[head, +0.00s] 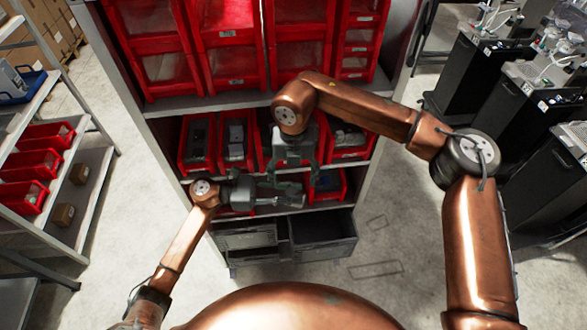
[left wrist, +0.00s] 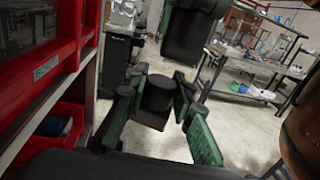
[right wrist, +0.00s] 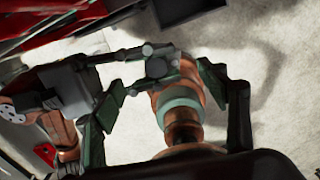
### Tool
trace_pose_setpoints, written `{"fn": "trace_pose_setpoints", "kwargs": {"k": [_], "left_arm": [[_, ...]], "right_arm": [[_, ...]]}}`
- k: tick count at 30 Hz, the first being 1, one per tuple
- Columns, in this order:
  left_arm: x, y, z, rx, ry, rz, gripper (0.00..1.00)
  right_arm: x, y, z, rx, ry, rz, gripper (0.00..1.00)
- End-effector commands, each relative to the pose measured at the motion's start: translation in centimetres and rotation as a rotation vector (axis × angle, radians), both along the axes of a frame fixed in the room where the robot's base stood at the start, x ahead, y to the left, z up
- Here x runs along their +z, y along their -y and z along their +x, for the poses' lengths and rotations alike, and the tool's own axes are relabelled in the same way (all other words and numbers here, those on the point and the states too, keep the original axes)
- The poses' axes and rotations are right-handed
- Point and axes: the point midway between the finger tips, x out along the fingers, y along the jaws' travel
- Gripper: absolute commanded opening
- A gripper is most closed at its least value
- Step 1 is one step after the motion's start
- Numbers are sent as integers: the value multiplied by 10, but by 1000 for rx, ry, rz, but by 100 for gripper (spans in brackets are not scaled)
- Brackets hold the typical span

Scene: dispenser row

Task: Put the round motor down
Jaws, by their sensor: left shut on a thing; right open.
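The round motor (left wrist: 157,94) shows in the left wrist view as a short dark cylinder with a brownish square part below it. My left gripper (left wrist: 161,86) is shut on it, with a green finger on each side. In the head view my left gripper (head: 280,200) points right in front of the shelf's lower bins; I cannot make out the motor there. My right gripper (head: 292,178) hangs fingers down just above and beside the left one. In the right wrist view the right gripper (right wrist: 170,90) has its fingers spread wide, and nothing is clearly held between them.
A rack holds red bins (head: 237,140) with grey parts at mid height and large red bins (head: 230,50) above. Open grey drawers (head: 323,240) stick out at the bottom. A side shelf (head: 85,200) stands left, black carts (head: 480,70) right. The floor between is clear.

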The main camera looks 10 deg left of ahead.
Motion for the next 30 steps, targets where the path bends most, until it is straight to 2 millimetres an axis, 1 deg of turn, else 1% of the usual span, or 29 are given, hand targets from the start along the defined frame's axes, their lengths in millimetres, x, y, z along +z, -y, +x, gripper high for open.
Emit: {"fn": "trace_pose_setpoints", "kwargs": {"k": [1, 6, 9, 12, 17, 24, 26, 30], "left_arm": [[1, 0, 0, 0, 0, -1, 0], [1, 0, 0, 0, 0, -1, 0], [1, 0, 0, 0, 0, -1, 0], [1, 0, 0, 0, 1, -1, 0], [1, 0, 0, 0, 1, -1, 0], [1, 0, 0, 0, 1, -1, 0], [1, 0, 0, 0, 1, -1, 0], [1, 0, 0, 0, 1, -1, 0]], "right_arm": [[-11, 0, -1, 1, -3, 0, 67], [-40, 0, -1, 1, -3, 0, 67], [-53, 0, -1, 0, -2, 1, 67], [-62, 0, 0, 0, -1, 1, 67], [-70, 0, 0, 0, 0, 2, 67], [-71, 0, 0, 0, 0, 2, 67], [-70, 0, 0, 0, 0, 2, 64], [-70, -1, 0, 1, 0, 2, 55]]}}
